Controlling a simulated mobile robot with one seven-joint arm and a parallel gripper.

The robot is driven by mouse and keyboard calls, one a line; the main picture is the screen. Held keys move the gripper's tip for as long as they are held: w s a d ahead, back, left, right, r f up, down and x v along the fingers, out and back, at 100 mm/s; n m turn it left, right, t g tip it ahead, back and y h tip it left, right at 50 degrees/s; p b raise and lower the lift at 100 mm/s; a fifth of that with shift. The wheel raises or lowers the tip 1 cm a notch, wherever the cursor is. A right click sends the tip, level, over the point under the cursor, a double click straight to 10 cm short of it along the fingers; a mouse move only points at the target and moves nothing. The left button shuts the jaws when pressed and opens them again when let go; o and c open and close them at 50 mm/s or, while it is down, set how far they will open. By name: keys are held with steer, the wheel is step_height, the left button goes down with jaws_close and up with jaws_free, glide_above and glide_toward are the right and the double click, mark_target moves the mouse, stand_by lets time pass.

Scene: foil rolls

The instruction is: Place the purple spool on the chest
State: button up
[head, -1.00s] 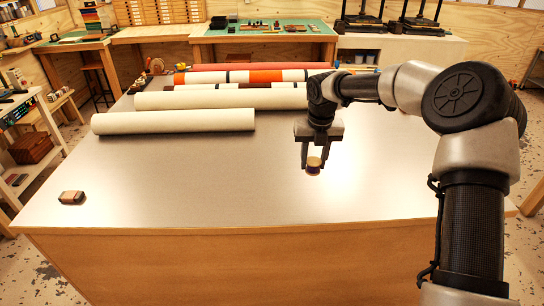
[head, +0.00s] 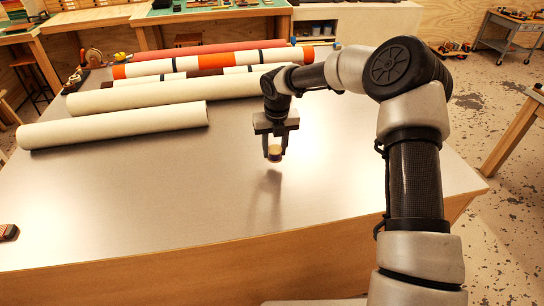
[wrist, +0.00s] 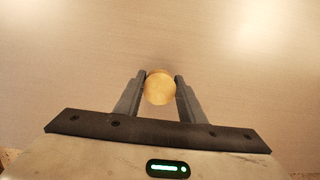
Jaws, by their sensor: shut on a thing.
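My gripper (head: 274,157) is shut on a small spool (head: 275,153) with a tan top and a dark purplish side. It holds the spool above the grey tabletop, and a shadow falls on the table below. In the wrist view the spool's round tan end (wrist: 159,88) sits between the two fingers (wrist: 159,92). I see nothing that is clearly a chest. A small brown block (head: 8,232) lies at the left edge of the head view, partly cut off; I cannot tell whether it is the chest.
Long cream rolls (head: 115,125) and striped and red rolls (head: 215,60) lie across the back of the table (head: 150,220). The table's middle and front are clear. Speckled floor (head: 500,200) lies to the right, with a grey cart (head: 508,35) farther back.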

mark_target(275, 156)
steer(key=shift+f, duration=1.65)
steer(key=shift+f, duration=0.2)
steer(key=o, duration=1)
steer(key=shift+o, duration=0.2)
steer(key=shift+r, duration=0.1)
steer(key=r, duration=0.4)
steer(key=s+r, duration=0.1)
steer(key=r, duration=0.7)
steer(key=shift+s+d, duration=0.15)
steer(key=shift+s, duration=0.25)
steer(key=shift+r, duration=0.1)
